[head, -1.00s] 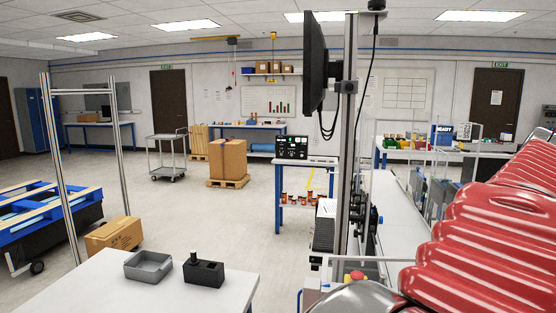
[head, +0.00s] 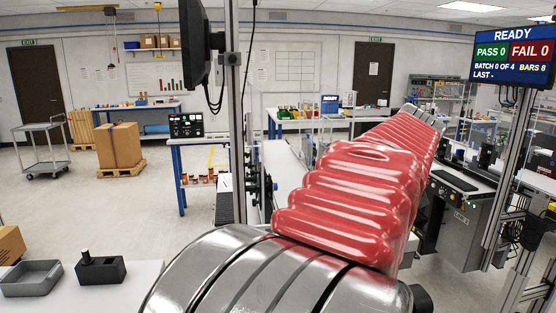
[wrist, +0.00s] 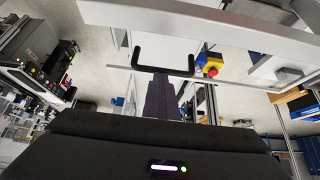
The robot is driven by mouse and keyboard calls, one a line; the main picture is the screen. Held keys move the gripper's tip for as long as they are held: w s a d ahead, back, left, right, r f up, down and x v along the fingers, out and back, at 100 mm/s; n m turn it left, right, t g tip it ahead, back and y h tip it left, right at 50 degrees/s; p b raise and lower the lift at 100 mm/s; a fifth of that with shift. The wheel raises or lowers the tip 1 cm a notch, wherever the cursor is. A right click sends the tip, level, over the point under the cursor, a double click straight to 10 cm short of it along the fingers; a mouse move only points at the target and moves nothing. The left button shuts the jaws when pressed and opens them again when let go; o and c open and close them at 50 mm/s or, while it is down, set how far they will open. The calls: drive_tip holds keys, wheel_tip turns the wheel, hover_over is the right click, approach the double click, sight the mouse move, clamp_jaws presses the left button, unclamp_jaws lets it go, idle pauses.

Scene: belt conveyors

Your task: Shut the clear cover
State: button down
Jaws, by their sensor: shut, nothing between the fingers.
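In the wrist view, a black U-shaped handle (wrist: 137,62) shows beyond my fingertips, by a pale metal frame (wrist: 200,22). The clear cover itself is hard to make out; I cannot tell its pane or how far open it stands. My gripper (wrist: 163,74) has its dark fingers together and empty, pointing towards the handle. The fingertips overlap the handle's middle in the picture; I cannot tell whether they touch it. In the head view, my red ribbed arm fills the middle and hides the gripper.
A red and yellow stop button (wrist: 212,67) sits right of the handle. In the head view, a READY screen (head: 513,47) hangs at right, and a grey tray (head: 31,278) and black block (head: 101,268) sit on a white table at lower left. Open floor lies left.

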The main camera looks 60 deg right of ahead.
drive_tip(key=r, duration=0.3)
drive_tip(key=shift+w+d+r, duration=0.25)
drive_tip(key=shift+d+r, duration=0.05)
drive_tip(key=shift+d, duration=0.05)
drive_tip(key=v, duration=1)
drive_tip(key=shift+w+a+r, duration=0.1)
drive_tip(key=shift+w, duration=0.05)
